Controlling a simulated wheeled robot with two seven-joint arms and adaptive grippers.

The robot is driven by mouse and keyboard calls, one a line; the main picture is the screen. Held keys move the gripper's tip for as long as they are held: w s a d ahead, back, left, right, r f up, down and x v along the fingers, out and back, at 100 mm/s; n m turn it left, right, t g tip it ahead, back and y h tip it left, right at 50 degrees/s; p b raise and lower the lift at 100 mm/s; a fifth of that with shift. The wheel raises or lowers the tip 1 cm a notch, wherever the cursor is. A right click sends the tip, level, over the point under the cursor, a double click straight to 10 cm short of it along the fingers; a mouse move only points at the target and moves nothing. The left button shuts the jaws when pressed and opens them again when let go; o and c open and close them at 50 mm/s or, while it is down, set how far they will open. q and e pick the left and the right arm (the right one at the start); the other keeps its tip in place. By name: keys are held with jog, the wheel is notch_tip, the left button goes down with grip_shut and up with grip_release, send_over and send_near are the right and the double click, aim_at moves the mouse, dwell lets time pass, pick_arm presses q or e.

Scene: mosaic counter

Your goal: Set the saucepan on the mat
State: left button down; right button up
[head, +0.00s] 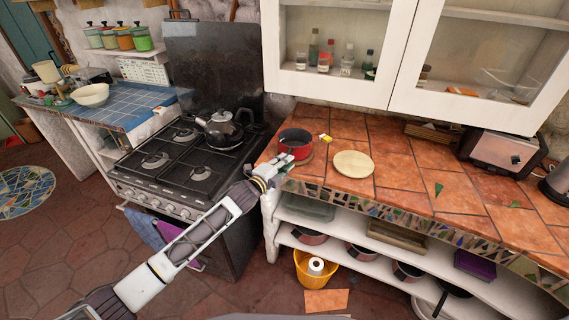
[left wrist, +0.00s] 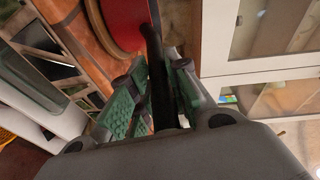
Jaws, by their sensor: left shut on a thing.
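The red saucepan (head: 296,137) is at the left end of the tiled counter, beside the stove. My left gripper (head: 283,162) is at its near side. In the left wrist view, the black handle (left wrist: 157,75) runs between the green finger pads of the gripper (left wrist: 150,95), which is shut on it. The pan's red body (left wrist: 112,22) shows at the top of that view. The round beige mat (head: 353,164) lies flat on the counter to the right of the saucepan, bare and apart from it. I cannot tell whether the pan touches the counter. My right gripper is out of view.
A small yellow and white object (head: 325,138) is just right of the saucepan. A black kettle (head: 222,130) stands on the stove (head: 180,160) at left. A toaster (head: 500,151) is farther right. White wall cabinets (head: 335,86) overhang the back. Tiles right of the mat are mostly clear.

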pick_arm(q)
jog(key=shift+r, duration=0.1)
dwell(0.3)
jog(key=c, duration=1.7)
grip_release()
jog(key=shift+f, duration=0.25)
jog(key=o, duration=0.4)
jog(key=shift+c, duration=0.2)
jog(key=shift+r, duration=0.15)
jog(key=shift+s+a, duration=0.35)
jog(key=shift+s, duration=0.25)
jog(key=b+v, duration=0.1)
jog(key=v, duration=0.9)
jog(key=shift+s+a, duration=0.2)
jog(key=shift+s, duration=0.1)
